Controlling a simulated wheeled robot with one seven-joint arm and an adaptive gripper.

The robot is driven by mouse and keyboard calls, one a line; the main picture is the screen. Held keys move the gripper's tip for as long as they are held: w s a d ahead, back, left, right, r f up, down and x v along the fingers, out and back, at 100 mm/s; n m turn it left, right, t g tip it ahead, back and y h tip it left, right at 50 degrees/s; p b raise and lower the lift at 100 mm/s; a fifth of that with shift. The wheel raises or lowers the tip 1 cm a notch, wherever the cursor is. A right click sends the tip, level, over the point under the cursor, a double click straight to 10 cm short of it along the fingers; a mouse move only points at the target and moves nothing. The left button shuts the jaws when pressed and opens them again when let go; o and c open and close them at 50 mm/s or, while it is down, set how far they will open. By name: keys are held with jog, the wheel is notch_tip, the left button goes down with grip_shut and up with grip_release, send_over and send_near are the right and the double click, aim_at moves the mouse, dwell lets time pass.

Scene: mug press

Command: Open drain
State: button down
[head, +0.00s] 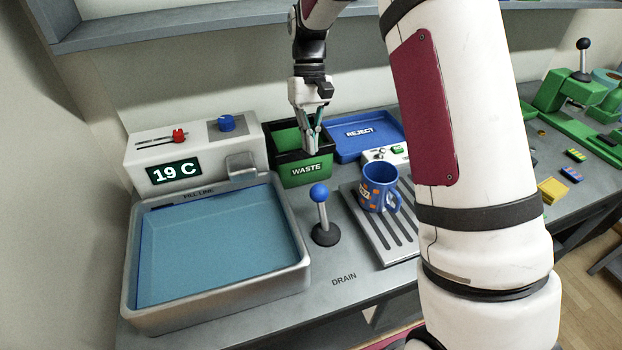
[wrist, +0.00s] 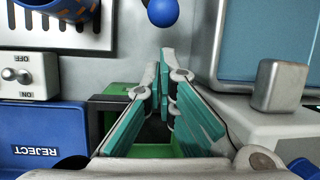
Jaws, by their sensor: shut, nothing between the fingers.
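The drain lever (head: 321,215) has a blue ball knob on a metal rod in a dark round base, beside the DRAIN label. It stands roughly upright, right of the basin (head: 305,255), which holds blue water (head: 215,245). My gripper (head: 312,150) is shut and empty, pointing down above the green and black waste bin, behind the lever and apart from it. In the wrist view, my gripper's teal fingers (wrist: 168,60) are together and the blue knob (wrist: 163,12) shows just beyond them at the top edge. The lever's base is outside the wrist view.
A blue mug (head: 377,187) with an orange pattern stands on the slatted rack (head: 382,242). The waste bin (head: 304,172), blue reject tray (head: 345,150) and switch box (wrist: 22,78) are nearby. The white 19 C control box (head: 215,155) stands behind the basin.

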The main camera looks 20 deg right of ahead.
aim_at(322, 208)
jog(key=shift+f, duration=0.1)
jog(key=p+x, duration=0.1)
jog(key=x, duration=0.8)
jog(key=shift+s+f+p, duration=0.2)
jog(key=shift+f+p, duration=0.15)
